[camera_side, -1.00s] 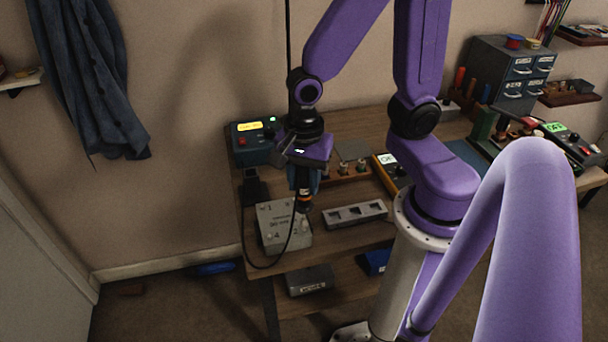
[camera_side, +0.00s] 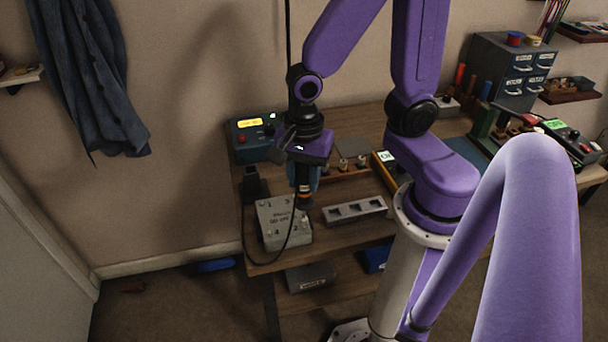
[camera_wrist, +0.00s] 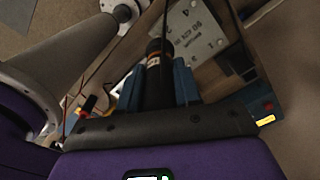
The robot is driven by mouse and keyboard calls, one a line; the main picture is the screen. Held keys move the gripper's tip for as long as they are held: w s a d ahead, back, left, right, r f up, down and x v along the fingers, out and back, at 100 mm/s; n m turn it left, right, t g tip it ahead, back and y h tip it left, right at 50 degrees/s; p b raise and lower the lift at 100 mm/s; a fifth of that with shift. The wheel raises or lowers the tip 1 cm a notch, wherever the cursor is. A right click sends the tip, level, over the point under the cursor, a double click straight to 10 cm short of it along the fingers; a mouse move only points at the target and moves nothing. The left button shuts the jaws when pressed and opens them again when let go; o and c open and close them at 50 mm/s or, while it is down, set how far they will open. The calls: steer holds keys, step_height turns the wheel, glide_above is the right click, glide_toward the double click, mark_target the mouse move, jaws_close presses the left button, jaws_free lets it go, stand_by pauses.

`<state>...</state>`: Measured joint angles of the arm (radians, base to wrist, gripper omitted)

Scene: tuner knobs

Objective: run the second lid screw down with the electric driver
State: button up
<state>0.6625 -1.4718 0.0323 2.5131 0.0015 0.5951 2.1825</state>
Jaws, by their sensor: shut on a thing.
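My gripper (camera_side: 304,181) is shut on the electric driver (camera_side: 304,197), a dark tool with an orange band, held upright above the bench. In the wrist view the driver (camera_wrist: 158,68) sits between the blue jaw pads. The grey tuner box (camera_side: 282,226), with numbers marked near its lid corners, lies below and slightly left of the driver. The lid also shows in the wrist view (camera_wrist: 196,38). The driver's tip is over or close to the box's right side; I cannot tell if it touches a screw. The screws are too small to make out clearly.
A grey tray with square pockets (camera_side: 354,211) lies right of the box. A blue control unit with a lit yellow display (camera_side: 252,139) and a black holder (camera_side: 254,184) stand at the left. A dark cable loops beside the box. A yellow-edged meter (camera_side: 385,165) is farther right.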

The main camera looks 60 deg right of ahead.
steer(key=shift+f, duration=0.85)
stand_by(2.0)
stand_by(0.3)
step_height(320, 180, up, 5)
steer(key=shift+r, duration=0.1)
stand_by(0.7)
